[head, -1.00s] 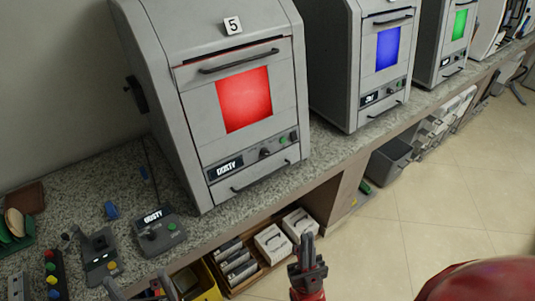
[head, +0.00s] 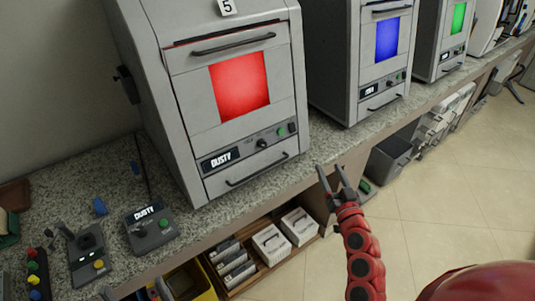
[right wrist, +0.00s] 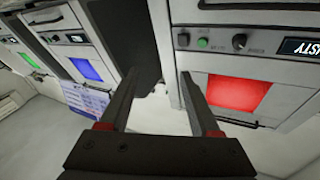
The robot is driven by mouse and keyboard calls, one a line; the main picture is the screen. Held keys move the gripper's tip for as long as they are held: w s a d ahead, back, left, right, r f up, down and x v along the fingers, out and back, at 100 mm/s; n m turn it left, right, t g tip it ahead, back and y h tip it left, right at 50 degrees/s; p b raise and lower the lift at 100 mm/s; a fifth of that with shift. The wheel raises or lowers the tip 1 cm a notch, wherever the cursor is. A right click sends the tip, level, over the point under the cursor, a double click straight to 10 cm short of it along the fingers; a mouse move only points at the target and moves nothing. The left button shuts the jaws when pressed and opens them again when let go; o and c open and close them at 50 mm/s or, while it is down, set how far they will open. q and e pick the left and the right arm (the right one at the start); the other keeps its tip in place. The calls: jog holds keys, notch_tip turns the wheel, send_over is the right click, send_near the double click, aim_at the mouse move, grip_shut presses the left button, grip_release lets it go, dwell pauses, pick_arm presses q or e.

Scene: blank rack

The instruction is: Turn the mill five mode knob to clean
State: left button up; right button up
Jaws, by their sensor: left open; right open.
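Mill five (head: 165,60) is the grey machine with the "5" label and a red window. Its mode knob (head: 261,143) is a small dark knob on the front strip, between the display (head: 220,160) reading "DUSTY" and a green button. The knob also shows in the right wrist view (right wrist: 239,41), which looks upside down. My right gripper (head: 332,180) is open and empty, in front of the counter edge, right of and below the knob, apart from it. My left gripper (head: 130,293) is partly visible at the bottom left edge, open, with its fingertips below the counter controls.
A control box (head: 150,232) with its own "DUSTY" display and knob sits on the counter left of the mill. A blue-window mill (head: 352,70) stands to the right. A grey bin (head: 390,158) and white boxes (head: 270,244) are under the counter.

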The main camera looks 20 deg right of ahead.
jog(key=s+a+r+n+g+y+b, duration=0.1)
jog(key=s+a+n+g+y, duration=0.15)
jog(key=a+n+y, duration=0.5)
jog(key=p, duration=0.5)
send_near(264, 146)
jog(key=shift+m+t, duration=0.25)
jog(key=x, duration=0.7)
jog(key=shift+w, duration=0.2)
jog(key=shift+w+a+f, duration=0.2)
jog(key=shift+w, duration=0.3)
grip_shut()
